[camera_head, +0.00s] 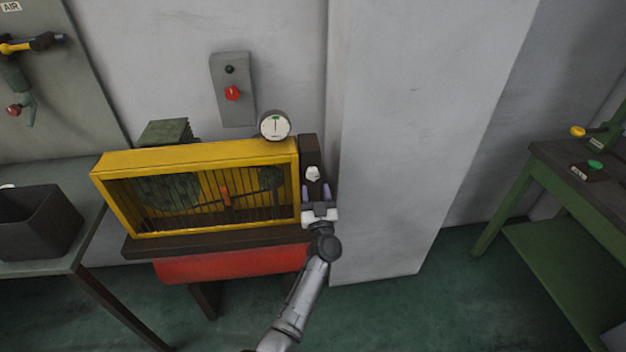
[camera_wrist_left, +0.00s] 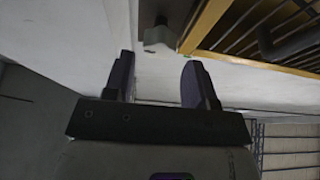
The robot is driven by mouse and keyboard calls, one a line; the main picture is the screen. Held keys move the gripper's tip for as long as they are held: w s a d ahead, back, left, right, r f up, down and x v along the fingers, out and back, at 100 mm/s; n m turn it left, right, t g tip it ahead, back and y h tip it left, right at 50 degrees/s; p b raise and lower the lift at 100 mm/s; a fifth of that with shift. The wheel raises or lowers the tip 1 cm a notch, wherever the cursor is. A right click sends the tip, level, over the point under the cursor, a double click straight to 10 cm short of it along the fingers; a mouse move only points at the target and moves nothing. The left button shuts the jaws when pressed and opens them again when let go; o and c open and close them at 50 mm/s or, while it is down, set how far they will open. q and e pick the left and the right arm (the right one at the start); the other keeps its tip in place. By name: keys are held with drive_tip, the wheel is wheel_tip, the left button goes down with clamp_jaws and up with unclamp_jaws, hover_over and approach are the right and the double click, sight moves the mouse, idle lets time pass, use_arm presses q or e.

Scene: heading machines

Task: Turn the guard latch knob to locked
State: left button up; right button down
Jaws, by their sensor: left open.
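The guard latch knob (camera_head: 313,172) is a small pale grey knob on a dark upright plate (camera_head: 309,150) at the right end of the yellow machine guard (camera_head: 200,155). My left gripper (camera_head: 316,190) is open, with its purple fingers just below the knob in the head view. In the left wrist view the knob (camera_wrist_left: 157,35) lies beyond the fingertips of my left gripper (camera_wrist_left: 158,64), roughly between their lines. The gap between the fingers looks empty, and I see no contact with the knob. I cannot read a locked mark. My right gripper is not in view.
A round gauge (camera_head: 275,125) stands on top of the guard. A grey switch box (camera_head: 233,90) with a red knob is on the wall behind. A pale pillar (camera_head: 420,130) rises close to the right of the latch. A dark bin (camera_head: 38,222) sits on the left bench.

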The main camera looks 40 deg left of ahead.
sight(313, 179)
use_arm(q)
drive_tip(key=b+x, duration=0.1)
drive_tip(key=x, duration=0.2)
drive_tip(key=shift+w+a+r+b, duration=0.1)
drive_tip(key=shift+w+a+b, duration=0.2)
drive_tip(key=shift+b, duration=0.05)
drive_tip(key=shift+b+x, duration=0.35)
drive_tip(key=shift+x, duration=0.55)
drive_tip(key=shift+d+r, duration=0.1)
drive_tip(key=shift+c, duration=0.5)
drive_tip(key=c, duration=0.5)
drive_tip(key=shift+c, duration=0.2)
